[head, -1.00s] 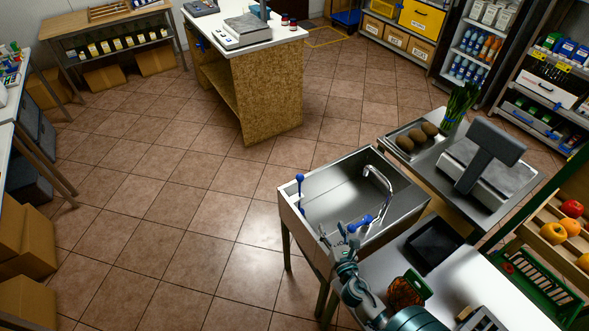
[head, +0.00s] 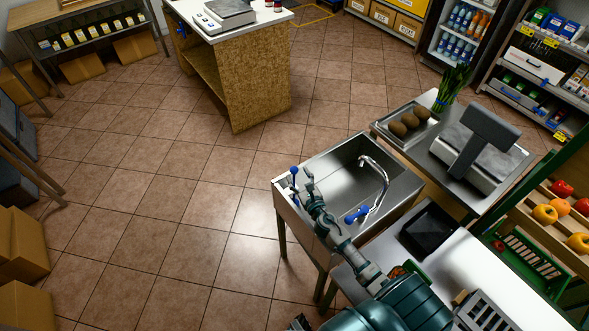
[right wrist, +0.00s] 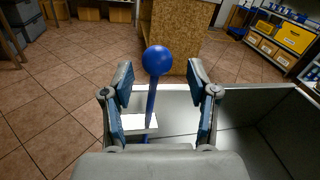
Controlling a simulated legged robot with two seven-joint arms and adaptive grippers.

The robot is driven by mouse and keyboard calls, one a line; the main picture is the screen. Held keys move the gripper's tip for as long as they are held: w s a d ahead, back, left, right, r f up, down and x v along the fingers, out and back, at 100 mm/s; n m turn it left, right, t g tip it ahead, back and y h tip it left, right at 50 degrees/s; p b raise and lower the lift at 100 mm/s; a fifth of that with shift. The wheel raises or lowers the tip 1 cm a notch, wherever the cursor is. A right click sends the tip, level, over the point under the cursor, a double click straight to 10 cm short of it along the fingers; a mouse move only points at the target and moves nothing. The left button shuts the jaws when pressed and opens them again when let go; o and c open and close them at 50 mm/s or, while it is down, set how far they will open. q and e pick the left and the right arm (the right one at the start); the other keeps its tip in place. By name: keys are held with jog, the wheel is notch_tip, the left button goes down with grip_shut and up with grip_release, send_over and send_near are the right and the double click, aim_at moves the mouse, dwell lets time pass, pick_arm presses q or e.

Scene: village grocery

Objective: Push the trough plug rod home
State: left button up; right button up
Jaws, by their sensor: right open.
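The plug rod (head: 293,180) is blue with a round knob and stands upright at the left end of the metal trough (head: 292,218). In the right wrist view the rod's blue ball knob (right wrist: 157,60) is near the middle, with its thin shaft running down below it. My right gripper (head: 305,186) is open beside the rod in the head view. In the right wrist view its fingers (right wrist: 160,78) stand on either side of the rod, with gaps to both. The rod's lower end is partly hidden by the gripper body. I cannot make out my left gripper.
A curved tap (head: 379,175) with a blue handle (head: 357,214) rises at the trough's right side. A black tray (head: 430,232) lies on the white counter (head: 462,262) in front. A scale (head: 482,155) stands at the right. The floor left of the trough is clear.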

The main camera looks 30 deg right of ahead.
aim_at(294, 170)
jog(key=shift+w+d+r, duration=0.1)
jog(key=shift+w, duration=1.6)
jog(key=shift+a, duration=0.2)
jog(key=shift+s+d, duration=0.1)
jog(key=shift+d, duration=0.1)
grip_shut()
